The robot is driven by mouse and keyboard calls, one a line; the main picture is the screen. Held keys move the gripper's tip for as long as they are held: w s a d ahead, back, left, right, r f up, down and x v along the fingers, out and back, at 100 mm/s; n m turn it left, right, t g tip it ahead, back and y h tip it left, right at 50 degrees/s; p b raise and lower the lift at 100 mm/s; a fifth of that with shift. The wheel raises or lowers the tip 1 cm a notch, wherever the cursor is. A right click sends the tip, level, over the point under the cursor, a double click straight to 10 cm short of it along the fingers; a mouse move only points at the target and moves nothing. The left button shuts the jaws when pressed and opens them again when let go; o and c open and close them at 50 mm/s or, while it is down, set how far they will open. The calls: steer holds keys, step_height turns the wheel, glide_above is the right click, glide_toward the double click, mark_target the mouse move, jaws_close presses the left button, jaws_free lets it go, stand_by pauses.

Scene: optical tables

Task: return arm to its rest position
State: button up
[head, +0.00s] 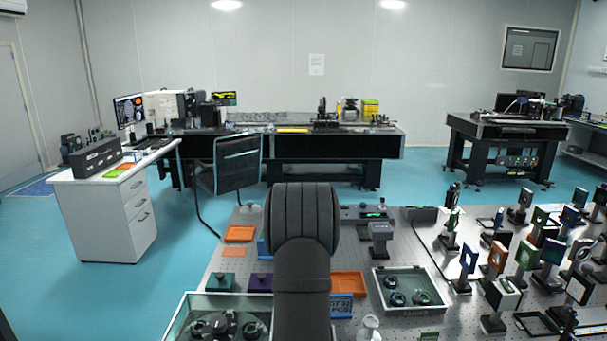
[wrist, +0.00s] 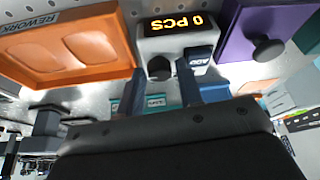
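My arm (head: 303,240) rises in the middle of the head view as dark grey rounded links. It hides part of the optical table behind it, and my gripper does not show there. In the wrist view my gripper (wrist: 163,88) shows two dark blue fingers standing apart, with nothing held between them. Beyond the fingers is a grey device (wrist: 178,42) with a lit "0 PCS" display. I cannot tell how far the fingertips are from it.
The wrist view shows an orange REWORK tray (wrist: 112,47) at left and a purple box (wrist: 235,40) with a black knob at right. On the perforated table (head: 390,328), a clear-walled tray (head: 437,308) stands right of my arm. Several optic mounts (head: 497,256) crowd the right side.

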steer(key=shift+d+n+y, duration=0.15)
steer(key=shift+n+y, duration=0.65)
steer(key=shift+n, duration=1.1)
steer(key=s+a+r+m+h, duration=0.1)
steer(key=s+r+m+h, duration=0.2)
steer(key=r, duration=0.5)
steer(key=s+a+r+m, duration=0.1)
steer(key=s+r+m, duration=0.35)
steer(key=r, duration=0.35)
steer(key=x, duration=1.1)
steer(key=w+x, duration=0.1)
steer(key=x, duration=0.5)
steer(key=shift+w+d+f, duration=0.1)
steer(key=shift+d, duration=0.05)
steer(key=c, duration=0.7)
